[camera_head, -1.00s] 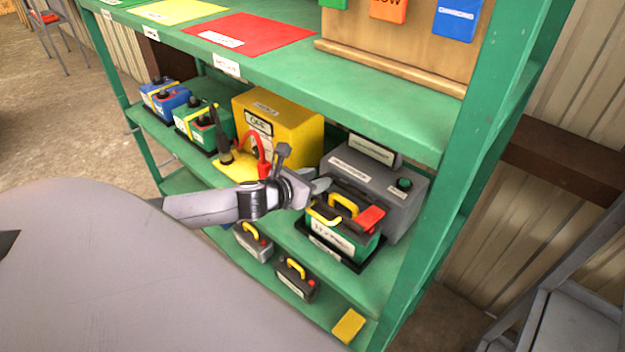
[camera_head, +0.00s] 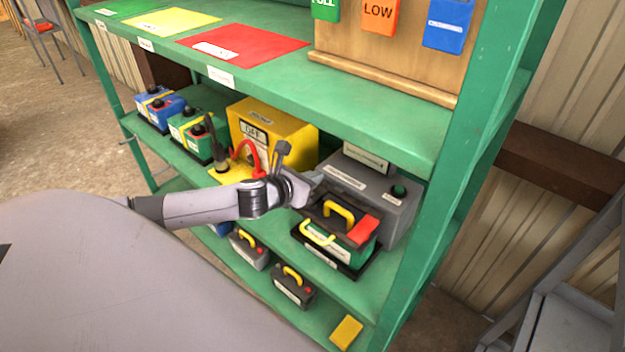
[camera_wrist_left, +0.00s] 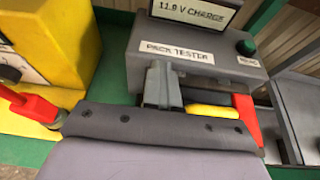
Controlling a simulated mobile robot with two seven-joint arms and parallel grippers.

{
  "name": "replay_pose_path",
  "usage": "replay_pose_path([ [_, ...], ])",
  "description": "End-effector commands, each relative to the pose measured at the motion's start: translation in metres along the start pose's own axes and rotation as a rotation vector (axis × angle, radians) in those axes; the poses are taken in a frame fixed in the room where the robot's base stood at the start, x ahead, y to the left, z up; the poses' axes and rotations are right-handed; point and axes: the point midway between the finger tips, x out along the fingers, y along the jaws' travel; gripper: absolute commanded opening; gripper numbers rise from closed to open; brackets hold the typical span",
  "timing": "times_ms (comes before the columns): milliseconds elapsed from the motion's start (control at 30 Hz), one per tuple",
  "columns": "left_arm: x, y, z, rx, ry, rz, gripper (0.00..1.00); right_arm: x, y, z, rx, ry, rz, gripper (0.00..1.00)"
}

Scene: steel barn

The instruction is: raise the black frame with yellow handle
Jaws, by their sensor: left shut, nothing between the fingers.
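A green battery (camera_head: 360,257) with a black top and a red terminal cover (camera_head: 364,229) sits at the right of the middle shelf. The black frame (camera_head: 322,211) is over its top. One yellow handle (camera_head: 339,210) arches over the top, and another yellow handle (camera_head: 317,236) hangs at the front left. I cannot tell for certain which belongs to the frame. My left gripper (camera_head: 316,183) is shut and empty, just behind and left of the frame. In the left wrist view the shut fingers (camera_wrist_left: 162,84) point at the grey tester; a yellow bar (camera_wrist_left: 209,111) shows beside them. My right gripper is out of view.
The grey pack tester (camera_head: 380,194) stands close behind the battery. A yellow charger (camera_head: 285,123) with a red cable is to the left. The shelf above (camera_head: 385,116) and the green post (camera_head: 466,150) bound the space. Small batteries (camera_head: 294,286) stand below.

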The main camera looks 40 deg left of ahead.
Motion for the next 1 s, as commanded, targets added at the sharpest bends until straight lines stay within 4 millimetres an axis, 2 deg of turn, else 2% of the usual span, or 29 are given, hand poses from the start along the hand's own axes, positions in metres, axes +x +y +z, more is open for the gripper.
replay_pose_path([
  [267, 0.007, 0.0, 0.014, 0.001, -0.003, 0.0, 0.0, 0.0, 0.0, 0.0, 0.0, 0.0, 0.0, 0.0],
  [1000, 0.016, 0.0, 0.024, 0.0, -0.001, 0.0, 0.0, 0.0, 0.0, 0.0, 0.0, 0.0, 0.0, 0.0],
])
